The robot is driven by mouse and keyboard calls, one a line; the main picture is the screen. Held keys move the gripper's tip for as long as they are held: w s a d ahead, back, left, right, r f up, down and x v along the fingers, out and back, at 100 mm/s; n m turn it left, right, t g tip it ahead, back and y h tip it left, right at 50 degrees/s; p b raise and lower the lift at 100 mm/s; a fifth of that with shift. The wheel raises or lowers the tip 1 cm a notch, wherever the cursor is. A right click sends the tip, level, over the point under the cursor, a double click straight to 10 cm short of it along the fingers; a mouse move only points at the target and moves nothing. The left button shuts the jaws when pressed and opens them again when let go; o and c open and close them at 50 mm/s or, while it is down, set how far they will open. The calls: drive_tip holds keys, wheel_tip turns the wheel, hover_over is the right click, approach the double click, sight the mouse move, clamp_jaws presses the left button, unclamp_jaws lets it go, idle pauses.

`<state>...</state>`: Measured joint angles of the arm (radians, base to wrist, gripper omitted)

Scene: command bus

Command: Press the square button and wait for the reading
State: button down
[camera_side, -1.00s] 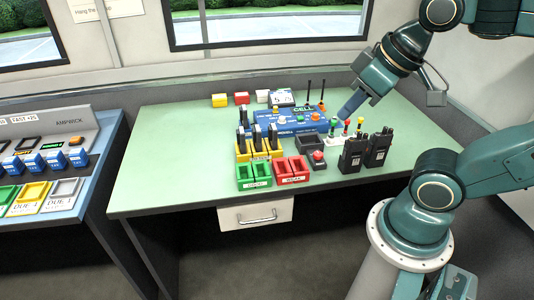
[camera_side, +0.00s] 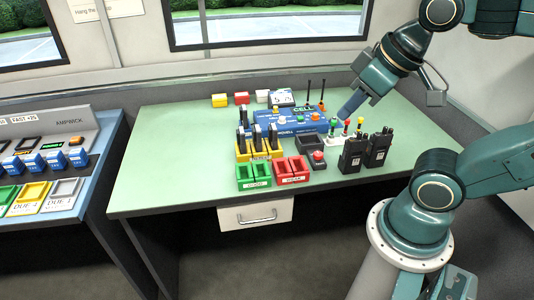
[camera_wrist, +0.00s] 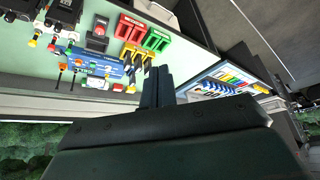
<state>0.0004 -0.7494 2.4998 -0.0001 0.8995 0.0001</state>
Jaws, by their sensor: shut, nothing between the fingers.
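A blue panel (camera_side: 300,127) marked CELL stands on the green table, with a white round knob (camera_side: 282,119), an orange button (camera_side: 316,117) and other small controls on top. In the wrist view the panel (camera_wrist: 84,72) appears upside down. Which control is the square button is too small to tell. My gripper (camera_side: 345,113) is shut and empty, at the panel's right end, above the coloured pegs. My gripper's fingers (camera_wrist: 157,88) also show in the wrist view, together. Whether the fingertips touch anything cannot be told.
A red push button (camera_side: 318,155) on a black box, green bins (camera_side: 253,176), red bins (camera_side: 291,170) and black radios (camera_side: 353,156) stand in front. The table's left part (camera_side: 165,155) is clear.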

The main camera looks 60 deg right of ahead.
drive_tip(key=shift+w, duration=0.1)
drive_tip(key=w+d+m, duration=0.2)
drive_tip(key=w+d, duration=0.2)
drive_tip(key=w, duration=0.6)
drive_tip(key=m+t+h, duration=0.1)
drive_tip(key=m+t, duration=0.2)
drive_tip(key=m, duration=0.6)
hover_over(303, 119)
wheel_tip(303, 119, down, 16)
drive_tip(key=shift+r, duration=0.2)
drive_tip(key=shift+f, duration=0.15)
drive_tip(key=shift+f, duration=4.25)
